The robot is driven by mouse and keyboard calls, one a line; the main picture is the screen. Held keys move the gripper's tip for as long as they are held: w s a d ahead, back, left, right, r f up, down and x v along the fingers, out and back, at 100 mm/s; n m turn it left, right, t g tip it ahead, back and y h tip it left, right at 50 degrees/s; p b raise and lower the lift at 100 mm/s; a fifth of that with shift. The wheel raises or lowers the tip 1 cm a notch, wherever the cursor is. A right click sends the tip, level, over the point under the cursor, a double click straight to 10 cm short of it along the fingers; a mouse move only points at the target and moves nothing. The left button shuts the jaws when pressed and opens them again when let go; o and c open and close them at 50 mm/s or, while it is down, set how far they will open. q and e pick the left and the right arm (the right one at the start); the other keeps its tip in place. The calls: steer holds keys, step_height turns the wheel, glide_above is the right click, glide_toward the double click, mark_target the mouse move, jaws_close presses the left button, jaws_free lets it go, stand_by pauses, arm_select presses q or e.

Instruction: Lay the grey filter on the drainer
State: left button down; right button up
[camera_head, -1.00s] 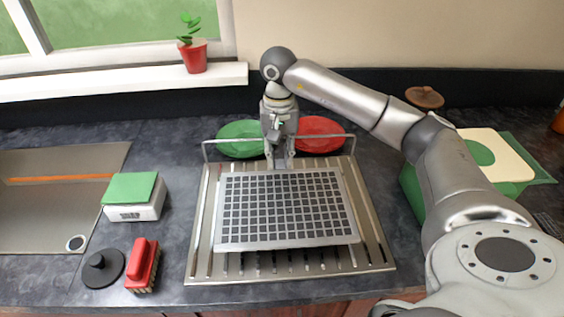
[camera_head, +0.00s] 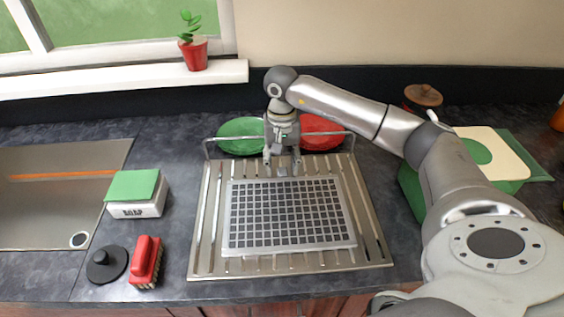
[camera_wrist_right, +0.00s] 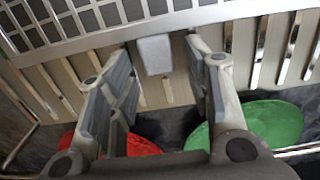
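The grey filter (camera_head: 289,248), a flat plate with a dark square grid, lies flat on the slatted metal drainer (camera_head: 205,255). Its grid also shows at the top of the right wrist view (camera_wrist_right: 100,16). My right gripper (camera_head: 282,168) is over the filter's far edge, pointing down. In the right wrist view my right gripper (camera_wrist_right: 160,85) has its two fingers spread apart, with a small light grey tab (camera_wrist_right: 154,54) at the filter's edge between them, clear of both fingers. My left gripper is not in view.
A green plate (camera_head: 240,136) and a red plate (camera_head: 321,132) stand behind the drainer's rail. Left are a soap box (camera_head: 137,208) with a green sponge, a red brush (camera_head: 146,262), a black plug (camera_head: 106,264) and the sink (camera_head: 50,215). A green bin (camera_head: 410,190) is right.

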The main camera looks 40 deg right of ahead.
steer(key=shift+r, duration=0.15)
steer(key=shift+w+r, duration=0.1)
steer(key=shift+r, duration=0.2)
step_height(320, 180, up, 11)
steer(key=b, duration=0.2)
steer(key=shift+r, duration=0.2)
